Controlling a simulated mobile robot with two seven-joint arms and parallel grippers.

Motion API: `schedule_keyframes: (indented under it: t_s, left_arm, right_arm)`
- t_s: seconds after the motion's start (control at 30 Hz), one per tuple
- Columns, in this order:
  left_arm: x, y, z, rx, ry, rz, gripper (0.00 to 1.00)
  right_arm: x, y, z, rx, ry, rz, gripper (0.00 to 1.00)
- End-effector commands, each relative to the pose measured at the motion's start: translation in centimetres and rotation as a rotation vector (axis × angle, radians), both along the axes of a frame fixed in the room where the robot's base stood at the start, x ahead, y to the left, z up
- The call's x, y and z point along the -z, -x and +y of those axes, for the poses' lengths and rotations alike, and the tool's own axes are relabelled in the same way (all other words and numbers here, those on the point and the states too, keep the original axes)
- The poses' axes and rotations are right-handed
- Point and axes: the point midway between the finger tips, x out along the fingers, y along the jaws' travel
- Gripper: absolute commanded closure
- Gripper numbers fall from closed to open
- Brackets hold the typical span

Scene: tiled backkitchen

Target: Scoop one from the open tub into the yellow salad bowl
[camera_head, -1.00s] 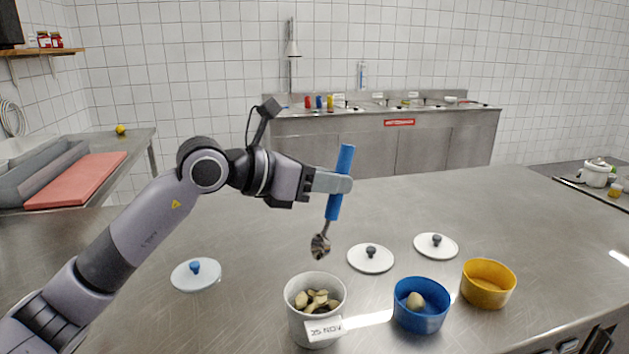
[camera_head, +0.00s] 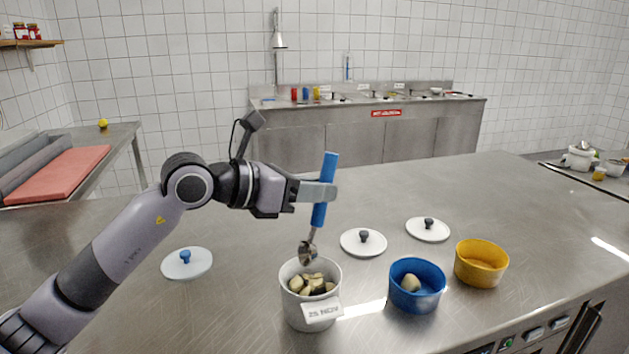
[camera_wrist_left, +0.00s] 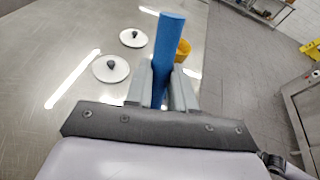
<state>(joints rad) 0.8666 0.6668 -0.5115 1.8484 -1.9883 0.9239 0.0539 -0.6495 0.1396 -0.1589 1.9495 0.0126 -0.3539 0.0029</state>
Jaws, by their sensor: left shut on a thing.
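My left gripper (camera_head: 318,191) is shut on the blue handle of a scoop (camera_head: 324,190), which is slightly tilted with its metal bowl (camera_head: 308,252) down. The scoop's bowl is at the rim of the open white tub (camera_head: 296,312), over its back part; I cannot tell whether it touches the pieces. The tub holds several pale and dark-edged chunks (camera_head: 315,285) and bears a date label. The yellow salad bowl (camera_head: 482,264) stands at the right and looks empty. In the left wrist view the blue handle (camera_wrist_left: 166,50) is between the fingers. My right gripper is not in view.
Lids lie flat: one with a blue knob (camera_head: 187,264) at left, two with dark knobs (camera_head: 363,243) (camera_head: 428,230) behind the bowls. The counter's back is clear.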

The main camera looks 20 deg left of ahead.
Motion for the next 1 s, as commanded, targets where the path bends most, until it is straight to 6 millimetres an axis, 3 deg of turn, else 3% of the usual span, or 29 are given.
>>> schedule_keyframes:
  t_s: [0.1, 0.5, 1.0]
  left_arm:
    - [2.0, 0.0, 0.0, 0.000, 0.001, -0.002, 1.00]
    - [6.3, 0.0, 0.0, 0.000, 0.001, -0.001, 1.00]
    - [6.7, 0.0, 0.0, -0.001, 0.000, -0.002, 1.00]
  right_arm:
    - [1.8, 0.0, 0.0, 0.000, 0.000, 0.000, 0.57]
    - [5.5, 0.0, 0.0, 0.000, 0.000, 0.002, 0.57]
    - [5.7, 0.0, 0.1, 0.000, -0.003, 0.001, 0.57]
